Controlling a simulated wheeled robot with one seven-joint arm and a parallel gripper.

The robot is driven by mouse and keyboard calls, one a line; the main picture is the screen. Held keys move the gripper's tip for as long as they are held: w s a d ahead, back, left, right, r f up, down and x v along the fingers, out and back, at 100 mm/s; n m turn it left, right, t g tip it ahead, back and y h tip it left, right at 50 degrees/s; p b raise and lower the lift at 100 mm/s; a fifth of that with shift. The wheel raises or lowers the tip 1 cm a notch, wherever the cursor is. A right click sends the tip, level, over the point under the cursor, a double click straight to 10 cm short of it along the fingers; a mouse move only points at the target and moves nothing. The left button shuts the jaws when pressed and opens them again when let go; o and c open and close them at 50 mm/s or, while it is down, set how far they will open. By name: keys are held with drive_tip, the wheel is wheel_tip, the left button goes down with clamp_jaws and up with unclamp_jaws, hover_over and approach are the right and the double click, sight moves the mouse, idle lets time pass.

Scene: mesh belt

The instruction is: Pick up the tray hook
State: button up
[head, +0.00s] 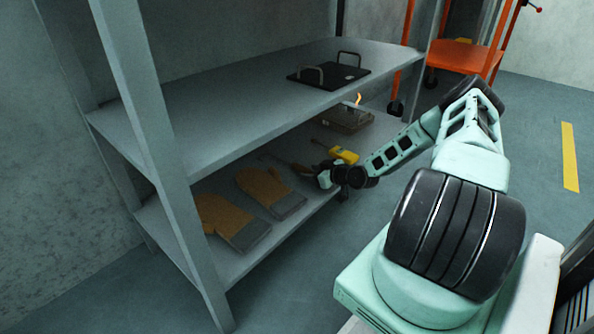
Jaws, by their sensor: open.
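The tray hook looks like a thin dark rod (275,159) on the lower shelf, with what seems a brown handle end close to my gripper. My gripper (318,173) is at the lower shelf's front part, its fingers pointing left toward that handle end. The gripper is open. It is small in the picture and partly hides the handle, so I cannot tell whether the handle is between the fingers or touching them.
Two tan and grey gloves (268,192) lie left on the lower shelf (290,228). A yellow tool (343,154) and a metal box (345,117) with a small flame lie behind my gripper. A black handled tray (328,75) sits on the upper shelf (215,110), overhead. An orange cart (463,57) stands behind.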

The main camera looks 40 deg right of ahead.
drive_tip(key=shift+c, duration=0.3)
clamp_jaws()
